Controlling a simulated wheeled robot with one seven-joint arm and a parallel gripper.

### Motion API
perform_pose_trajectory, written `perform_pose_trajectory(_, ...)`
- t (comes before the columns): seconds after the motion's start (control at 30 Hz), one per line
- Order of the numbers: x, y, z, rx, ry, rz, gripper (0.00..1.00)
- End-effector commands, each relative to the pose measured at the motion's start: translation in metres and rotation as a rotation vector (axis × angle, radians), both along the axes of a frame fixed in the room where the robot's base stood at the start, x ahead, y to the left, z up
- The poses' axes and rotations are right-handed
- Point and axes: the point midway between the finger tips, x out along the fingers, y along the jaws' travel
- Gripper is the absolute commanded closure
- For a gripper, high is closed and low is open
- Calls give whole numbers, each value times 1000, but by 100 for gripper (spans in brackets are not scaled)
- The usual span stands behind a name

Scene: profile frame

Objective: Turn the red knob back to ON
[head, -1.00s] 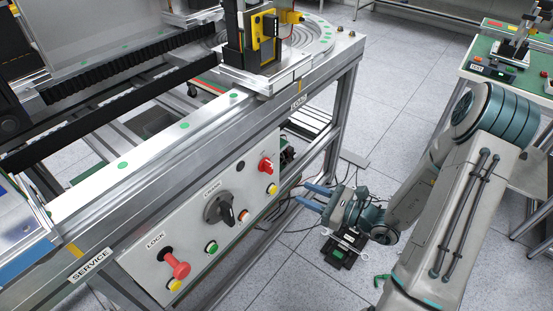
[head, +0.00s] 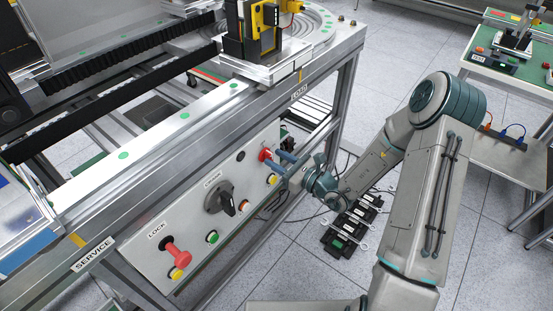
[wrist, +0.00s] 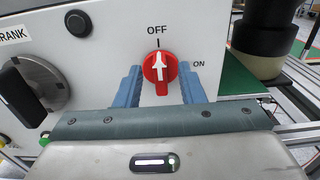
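The red knob (wrist: 160,67) is on the white panel (wrist: 105,48) in the wrist view. Its white arrow points straight up at the OFF label (wrist: 157,30); the ON label (wrist: 199,65) is to its right. My gripper (wrist: 161,72) is open, with one blue finger on each side of the knob and a gap to each. I cannot tell whether the fingertips reach as deep as the knob. In the head view the knob (head: 264,155) shows just left of my gripper's fingertips (head: 277,162), partly hidden by them.
Left of the knob are the black crank switch (head: 221,197), a black button (wrist: 77,22) and the red LOCK knob (head: 178,255). Small lit buttons (head: 212,237) run below. The metal frame (head: 345,100) rises right of the panel. Black modules (head: 352,225) lie beneath my arm.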

Motion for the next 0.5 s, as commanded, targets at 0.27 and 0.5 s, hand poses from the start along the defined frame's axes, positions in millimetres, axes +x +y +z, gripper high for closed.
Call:
perform_pose_trajectory(0.27, 6, 7, 0, -1, 1, 0, 65)
perform_pose_trajectory(0.5, 5, 7, 0, 0, 0, 0, 92)
